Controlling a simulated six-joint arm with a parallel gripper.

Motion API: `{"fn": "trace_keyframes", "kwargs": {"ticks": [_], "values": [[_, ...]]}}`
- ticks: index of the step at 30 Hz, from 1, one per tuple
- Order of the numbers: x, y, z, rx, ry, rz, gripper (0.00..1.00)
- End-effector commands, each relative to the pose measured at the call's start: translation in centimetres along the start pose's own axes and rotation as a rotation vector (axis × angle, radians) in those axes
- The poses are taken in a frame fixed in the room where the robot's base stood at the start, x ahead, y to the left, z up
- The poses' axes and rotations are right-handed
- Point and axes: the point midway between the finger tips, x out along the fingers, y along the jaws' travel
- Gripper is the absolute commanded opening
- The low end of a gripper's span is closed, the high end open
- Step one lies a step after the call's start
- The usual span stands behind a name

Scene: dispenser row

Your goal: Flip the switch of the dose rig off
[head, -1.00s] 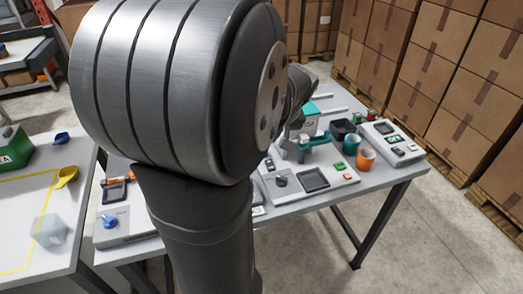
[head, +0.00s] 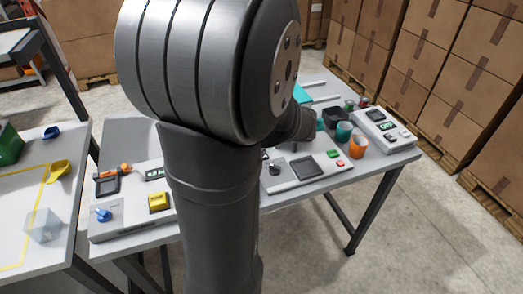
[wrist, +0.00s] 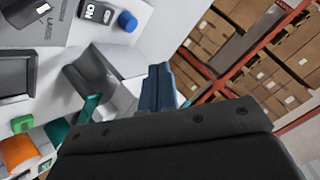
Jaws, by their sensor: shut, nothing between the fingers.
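In the wrist view, a grey unit with a dark panel reading what looks like "ON" (wrist: 97,13) lies at the top left, with a blue round knob or cap (wrist: 127,21) beside it. In the head view, a left panel (head: 125,228) carries a blue knob, a yellow block and a small display. A middle panel (head: 285,182) has a dark knob, a dark square pad and green and red buttons. No label tells me which is the dose rig.
A right panel (head: 380,124) with a green display stands at the far table end. A yellow scoop (head: 59,170) and a clear cube (head: 44,227) are on the left table. Stacked cartons (head: 440,70) line the back right.

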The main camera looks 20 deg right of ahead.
Motion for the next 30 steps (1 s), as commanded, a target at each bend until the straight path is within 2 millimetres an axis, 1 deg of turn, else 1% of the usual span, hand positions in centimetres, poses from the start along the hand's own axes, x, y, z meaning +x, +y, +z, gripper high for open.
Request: {"fn": "trace_keyframes", "kwargs": {"ticks": [8,11,14,24,30], "values": [[0.0,0.0,0.0,-0.001,-0.001,-0.001,0.0],[0.3,0.2,0.2,-0.002,-0.003,-0.001,0.0],[1.0,0.6,0.7,-0.001,-0.003,-0.001,0.0],[4.3,3.1,3.2,0.001,-0.005,0.0,0.0],[5.6,4.0,4.1,-0.001,-0.004,-0.001,0.0]]}}
